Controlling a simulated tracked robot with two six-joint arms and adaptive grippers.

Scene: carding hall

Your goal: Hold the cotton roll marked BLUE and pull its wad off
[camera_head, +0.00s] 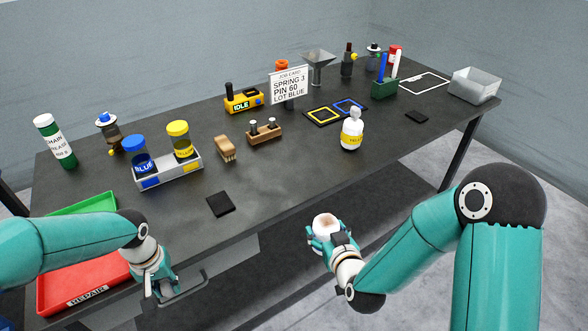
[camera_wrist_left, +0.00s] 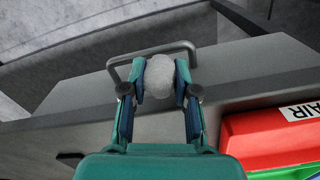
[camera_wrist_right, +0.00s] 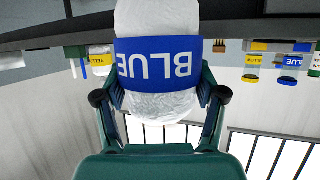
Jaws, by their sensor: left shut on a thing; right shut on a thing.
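The cotton roll marked BLUE (camera_wrist_right: 158,62) is white with a blue band, and my right gripper (camera_head: 325,238) is shut around it. In the head view the roll (camera_head: 325,221) is held in front of the table's edge, its upper end showing a brownish hollow. My left gripper (camera_head: 163,290) is shut on a white, rounded wad (camera_wrist_left: 160,76), seen between its fingers in the left wrist view. The wad is apart from the roll, near a grey drawer handle (camera_wrist_left: 118,63). In the head view the wad is mostly hidden by the gripper.
A white cotton roll with a yellow band (camera_head: 352,136) stands on the table. A rack (camera_head: 168,177) holds blue-capped and yellow-capped jars. A red tray (camera_head: 70,290) lies by my left arm. A black pad (camera_head: 220,203) lies near the front edge, with bare table around it.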

